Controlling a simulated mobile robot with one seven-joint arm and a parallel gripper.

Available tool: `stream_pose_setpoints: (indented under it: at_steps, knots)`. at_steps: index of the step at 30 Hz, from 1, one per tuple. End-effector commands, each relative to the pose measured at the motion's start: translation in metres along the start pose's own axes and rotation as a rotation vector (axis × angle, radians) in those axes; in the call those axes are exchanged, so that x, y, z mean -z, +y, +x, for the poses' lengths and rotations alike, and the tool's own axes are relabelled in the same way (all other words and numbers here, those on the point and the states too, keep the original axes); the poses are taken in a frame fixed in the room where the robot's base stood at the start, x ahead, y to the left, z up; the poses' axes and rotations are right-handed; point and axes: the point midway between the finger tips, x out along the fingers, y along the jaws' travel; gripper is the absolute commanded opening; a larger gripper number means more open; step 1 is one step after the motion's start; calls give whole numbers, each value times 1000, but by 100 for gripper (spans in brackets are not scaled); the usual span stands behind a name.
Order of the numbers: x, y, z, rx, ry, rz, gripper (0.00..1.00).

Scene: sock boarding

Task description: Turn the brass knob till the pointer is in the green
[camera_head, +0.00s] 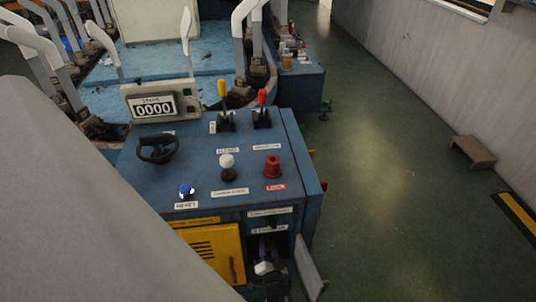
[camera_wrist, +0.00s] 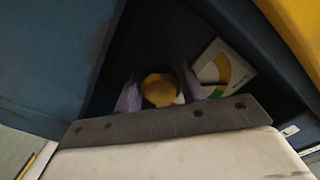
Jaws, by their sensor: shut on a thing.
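The brass knob (camera_wrist: 159,88) shows in the middle of the wrist view, inside a dark recess. My gripper (camera_wrist: 160,97) has its two purple-grey fingers on either side of the knob and is shut on it. A white dial (camera_wrist: 222,68) with green and yellow bands sits just right of the fingers, partly hidden by the right one. I cannot make out where its pointer stands. In the head view the knob and dial cannot be made out in the dark open compartment at the cabinet's lower front.
The blue cabinet (camera_head: 215,145) carries levers, buttons and a counter (camera_head: 154,105) reading 0000. A yellow panel (camera_head: 212,248) is left of the compartment, an open grey door (camera_head: 309,268) right of it. Green floor (camera_head: 400,180) is clear to the right; a brown step (camera_head: 472,150) stands by the wall.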

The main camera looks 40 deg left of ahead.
Motion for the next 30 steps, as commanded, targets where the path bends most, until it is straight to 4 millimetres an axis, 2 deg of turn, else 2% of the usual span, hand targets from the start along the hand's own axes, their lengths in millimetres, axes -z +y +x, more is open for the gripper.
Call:
stream_pose_setpoints:
  at_steps: [18, 30]
  knots:
    - [1, -2, 2, 2, 1, 579, 17]
    - [2, -3, 2, 3, 1, 856, 17]
